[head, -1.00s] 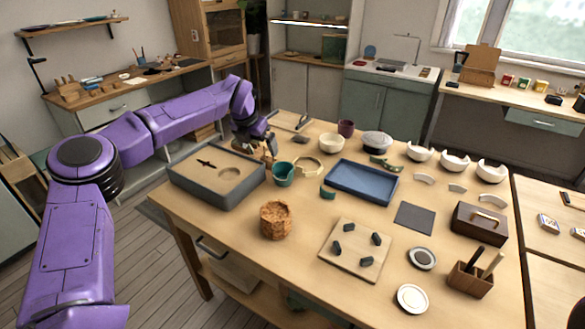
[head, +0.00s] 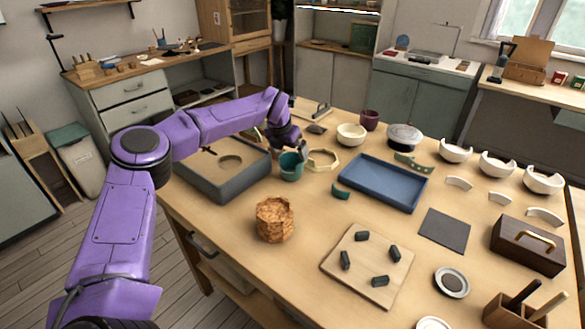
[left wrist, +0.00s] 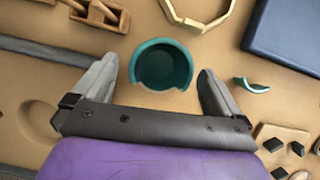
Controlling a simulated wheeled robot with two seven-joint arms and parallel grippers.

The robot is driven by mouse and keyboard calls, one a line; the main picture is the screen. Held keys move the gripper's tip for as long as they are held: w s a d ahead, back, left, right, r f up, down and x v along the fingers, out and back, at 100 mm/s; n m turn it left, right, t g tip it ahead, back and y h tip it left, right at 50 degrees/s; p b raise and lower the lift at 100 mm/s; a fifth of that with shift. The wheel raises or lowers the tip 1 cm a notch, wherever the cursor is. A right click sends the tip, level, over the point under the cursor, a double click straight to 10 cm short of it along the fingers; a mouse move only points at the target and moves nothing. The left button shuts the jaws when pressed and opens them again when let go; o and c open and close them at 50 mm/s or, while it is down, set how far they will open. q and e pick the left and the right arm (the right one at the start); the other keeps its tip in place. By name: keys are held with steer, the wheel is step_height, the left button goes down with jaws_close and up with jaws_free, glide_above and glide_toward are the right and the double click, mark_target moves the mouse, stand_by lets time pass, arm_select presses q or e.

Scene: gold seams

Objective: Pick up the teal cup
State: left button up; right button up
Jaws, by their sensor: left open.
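The teal cup (head: 291,166) stands on the wooden table just right of the grey tray, and its rim has a broken gap. In the left wrist view the cup (left wrist: 162,64) shows from above, between and just beyond the two fingertips. My left gripper (left wrist: 163,78) is open, with one finger on each side of the cup; I cannot tell whether either touches it. In the head view the left gripper (head: 293,150) is right behind the cup and partly hidden. A teal shard (head: 341,192) lies to the right of the cup, also seen in the left wrist view (left wrist: 252,85). My right gripper is not in view.
The grey tray (head: 226,189) is close on the left. A cork-like pot (head: 275,220) stands in front.

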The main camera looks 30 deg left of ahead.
mark_target(292, 162)
arm_select(q)
steer(key=x, duration=0.1)
steer(key=p+x, duration=0.1)
steer(key=x, duration=0.1)
steer(key=s+x, duration=0.1)
steer(key=x, duration=0.1)
steer(key=shift+w+d+f, duration=0.1)
steer(key=shift+d+f, duration=0.1)
steer(key=shift+f, duration=0.25)
steer(key=shift+r, duration=0.1)
steer(key=c, duration=0.7)
